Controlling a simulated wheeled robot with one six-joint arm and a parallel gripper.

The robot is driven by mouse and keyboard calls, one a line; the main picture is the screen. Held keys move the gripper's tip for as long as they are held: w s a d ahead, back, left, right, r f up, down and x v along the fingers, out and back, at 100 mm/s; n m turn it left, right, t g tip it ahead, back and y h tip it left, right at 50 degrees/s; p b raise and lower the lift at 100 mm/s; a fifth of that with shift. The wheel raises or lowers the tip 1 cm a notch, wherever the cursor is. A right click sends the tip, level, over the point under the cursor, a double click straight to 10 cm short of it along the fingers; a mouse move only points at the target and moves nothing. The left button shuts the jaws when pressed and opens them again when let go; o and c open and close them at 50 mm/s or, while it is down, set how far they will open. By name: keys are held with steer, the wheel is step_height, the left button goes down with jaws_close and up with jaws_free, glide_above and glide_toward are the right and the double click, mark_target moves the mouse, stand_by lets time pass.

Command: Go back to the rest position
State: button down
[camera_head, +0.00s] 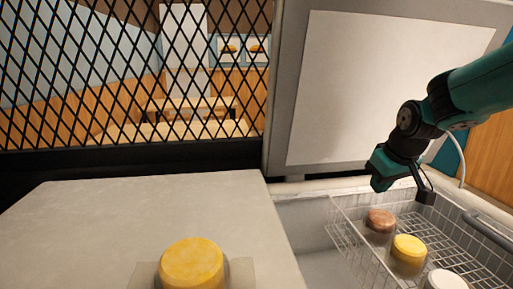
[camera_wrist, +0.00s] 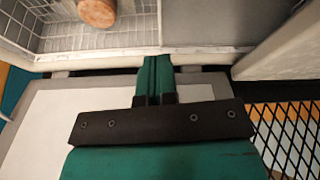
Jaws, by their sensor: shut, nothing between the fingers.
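My gripper (camera_head: 376,182) is teal and shut, with nothing between its fingers. In the head view it hangs at the right, in front of the white panel and above the back left part of the wire basket (camera_head: 343,208). In the wrist view the two fingers (camera_wrist: 155,62) lie side by side, pointing toward the pale rim of the bin. My gripper touches nothing that I can see.
The basket holds a brown-topped jar (camera_head: 381,221), a yellow-topped jar (camera_head: 409,248) and a white-topped one (camera_head: 446,280). A yellow-topped container (camera_head: 192,264) stands on the grey counter (camera_head: 90,225). A black mesh screen (camera_head: 130,70) and a white panel (camera_head: 385,85) rise behind.

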steer(key=s+a+r+n+g+y, duration=0.15)
steer(key=s+a, duration=0.35)
steer(key=s, duration=0.5)
steer(key=s+a+n+g+y, duration=0.15)
steer(key=s+a, duration=0.25)
steer(key=s, duration=0.7)
steer(key=s+a+r+n+g, duration=0.15)
steer(key=s+a, duration=0.35)
steer(key=s, duration=0.5)
step_height(320, 180, up, 11)
steer(key=w+p, duration=0.1)
steer(key=p, duration=1.1)
steer(key=shift+d+m, duration=0.25)
steer(key=shift+m, duration=0.2)
